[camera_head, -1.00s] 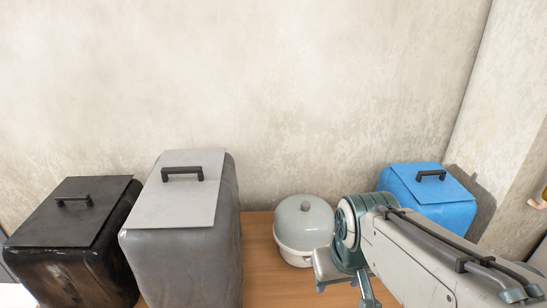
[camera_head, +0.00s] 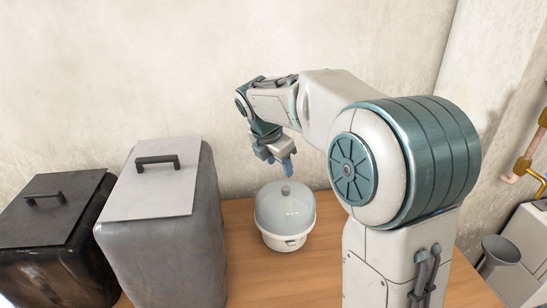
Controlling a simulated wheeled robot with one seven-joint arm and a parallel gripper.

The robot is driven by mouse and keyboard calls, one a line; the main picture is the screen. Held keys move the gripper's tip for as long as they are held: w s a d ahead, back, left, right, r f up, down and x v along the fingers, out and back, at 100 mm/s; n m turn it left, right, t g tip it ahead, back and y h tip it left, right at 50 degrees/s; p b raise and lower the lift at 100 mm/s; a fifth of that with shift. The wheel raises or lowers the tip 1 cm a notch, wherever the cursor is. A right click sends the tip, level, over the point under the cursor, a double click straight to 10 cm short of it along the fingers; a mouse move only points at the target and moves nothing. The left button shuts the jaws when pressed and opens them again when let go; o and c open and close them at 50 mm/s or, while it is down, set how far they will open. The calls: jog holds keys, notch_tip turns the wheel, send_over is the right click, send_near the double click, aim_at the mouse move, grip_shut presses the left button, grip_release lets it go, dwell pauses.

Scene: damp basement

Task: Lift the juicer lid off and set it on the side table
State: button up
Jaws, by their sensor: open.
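The juicer (camera_head: 283,241) is a round white pot standing upright on a wooden table. Its lid (camera_head: 283,211) is a pale, see-through dome with a grey knob (camera_head: 286,190) on top, and it sits on the juicer. My gripper (camera_head: 281,166) is open and empty. It points down just above the knob in the picture and looks apart from it; the exact gap cannot be told. I cannot make out a separate side table.
A grey bin (camera_head: 165,240) with a handled flat lid stands left of the juicer, a black bin (camera_head: 50,260) beyond it. The bare wooden tabletop (camera_head: 245,285) is clear in front. A grey funnel (camera_head: 499,255) and white cabinet (camera_head: 530,235) are at right.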

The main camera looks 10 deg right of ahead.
aim_at(286, 188)
jog(key=w+d+f, duration=0.1)
jog(key=w+f, duration=0.1)
jog(key=f, duration=0.2)
jog(key=w+d+f+n, duration=0.1)
jog(key=w+f, duration=0.1)
jog(key=f, duration=0.2)
jog(key=w+d+f+n, duration=0.1)
jog(key=w+f, duration=0.1)
jog(key=f, duration=0.3)
jog(key=shift+w+d, duration=0.15)
jog(key=shift+w, duration=0.05)
grip_shut()
